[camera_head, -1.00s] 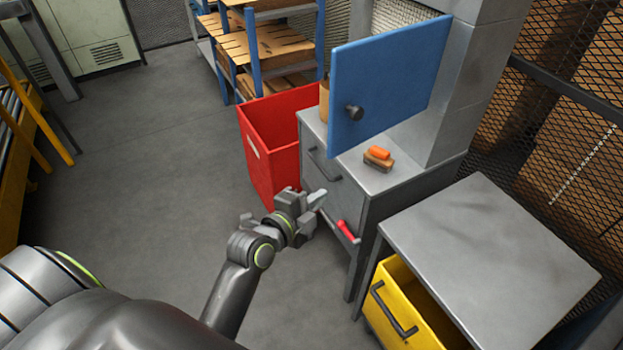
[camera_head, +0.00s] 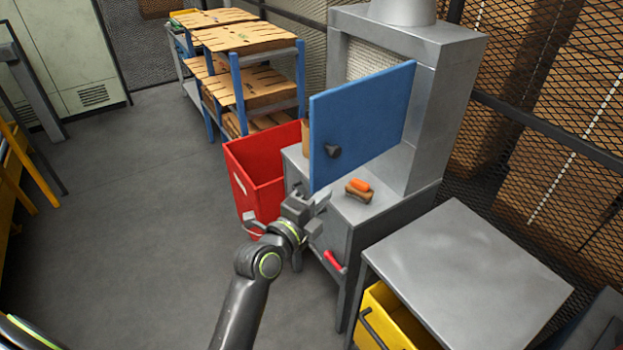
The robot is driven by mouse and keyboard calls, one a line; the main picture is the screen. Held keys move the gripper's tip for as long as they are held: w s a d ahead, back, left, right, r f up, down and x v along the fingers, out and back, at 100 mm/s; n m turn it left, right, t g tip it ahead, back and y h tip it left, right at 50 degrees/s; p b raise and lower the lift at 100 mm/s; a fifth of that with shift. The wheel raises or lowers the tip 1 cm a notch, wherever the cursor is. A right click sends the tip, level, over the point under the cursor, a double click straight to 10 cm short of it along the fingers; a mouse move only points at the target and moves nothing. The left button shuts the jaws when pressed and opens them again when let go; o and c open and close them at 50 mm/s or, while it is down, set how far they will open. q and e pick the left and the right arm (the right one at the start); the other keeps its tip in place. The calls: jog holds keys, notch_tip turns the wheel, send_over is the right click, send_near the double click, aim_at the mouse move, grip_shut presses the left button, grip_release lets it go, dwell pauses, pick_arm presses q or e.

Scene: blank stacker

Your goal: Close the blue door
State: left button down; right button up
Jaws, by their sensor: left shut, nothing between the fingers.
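The blue door (camera_head: 372,118) stands swung open from the front of the grey cabinet (camera_head: 448,70), above the grey bench top. A dark round knob (camera_head: 333,151) sits on its face near the lower left corner. My left gripper (camera_head: 318,201) is shut and empty, just below the door's lower left corner and in front of the bench. I cannot tell whether it touches the door. My right gripper is not in view.
A red bin (camera_head: 262,160) stands left of the bench. A brush with an orange top (camera_head: 360,187) lies on the bench top (camera_head: 385,205). A red handle (camera_head: 334,261) shows on the bench front.

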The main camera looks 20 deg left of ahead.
aim_at(311, 186)
pick_arm(q)
jog(key=w+a+p, duration=0.2)
jog(key=a, duration=0.1)
jog(key=shift+w, duration=0.3)
jog(key=shift+w+a, duration=0.1)
jog(key=shift+a, duration=0.05)
